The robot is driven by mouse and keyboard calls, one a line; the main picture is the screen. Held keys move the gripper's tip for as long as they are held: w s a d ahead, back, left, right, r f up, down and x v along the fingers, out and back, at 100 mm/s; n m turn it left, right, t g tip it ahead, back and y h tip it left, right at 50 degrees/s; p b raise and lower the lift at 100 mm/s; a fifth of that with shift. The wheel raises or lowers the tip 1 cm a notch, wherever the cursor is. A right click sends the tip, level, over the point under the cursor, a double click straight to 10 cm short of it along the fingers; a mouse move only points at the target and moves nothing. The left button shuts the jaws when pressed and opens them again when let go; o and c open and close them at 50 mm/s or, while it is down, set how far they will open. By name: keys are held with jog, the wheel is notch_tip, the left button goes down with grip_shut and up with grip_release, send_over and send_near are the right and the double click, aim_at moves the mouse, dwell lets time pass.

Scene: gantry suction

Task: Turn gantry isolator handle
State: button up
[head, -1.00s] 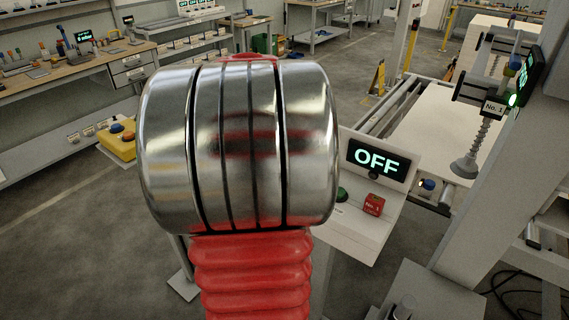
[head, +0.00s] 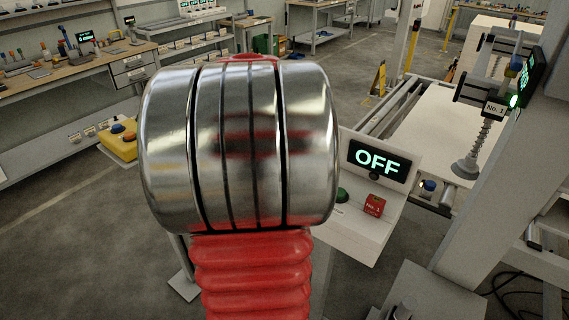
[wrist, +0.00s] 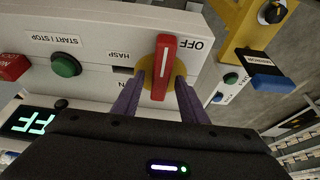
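In the wrist view the isolator handle (wrist: 165,66) is a red bar with a white stripe on a yellow round base. It stands roughly upright in the picture, its top end beside the OFF lettering. My gripper (wrist: 163,82) has its two purple fingers on either side of the handle. They are apart, with some yellow base showing between them and the bar; I cannot tell whether either finger touches it. In the head view my arm hides the handle and gripper. The white control box (head: 366,232) there has a lit OFF display (head: 377,160).
A green start/stop button (wrist: 65,65) and a red block (wrist: 12,66) sit left of the handle. A yellow post with a blue box (wrist: 284,84) stands to the right. The gantry's suction cup (head: 466,166) hangs over the white sheet on the conveyor.

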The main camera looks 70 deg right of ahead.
jog(key=v, duration=1.3)
jog(key=shift+r, duration=0.3)
jog(key=shift+a, duration=0.1)
jog(key=w+a+f+n+t, duration=0.1)
jog(key=w+a+n+t, duration=0.1)
jog(key=w+a+n, duration=0.6)
jog(key=w+a+f+n+t, duration=0.15)
jog(key=w+a, duration=0.25)
jog(key=a, duration=0.8)
jog(key=s+a+f+n+t+y, duration=0.1)
jog(key=a+n, duration=0.5)
jog(key=a, duration=0.6)
jog(key=a+f+n+t+y, duration=0.2)
jog(key=a+f+n, duration=0.3)
jog(key=a, duration=0.6)
jog(key=shift+s+a+n+y, duration=0.4)
jog(key=shift+n+y, duration=0.05)
jog(key=shift+y, duration=0.25)
jog(key=shift+t, duration=0.25)
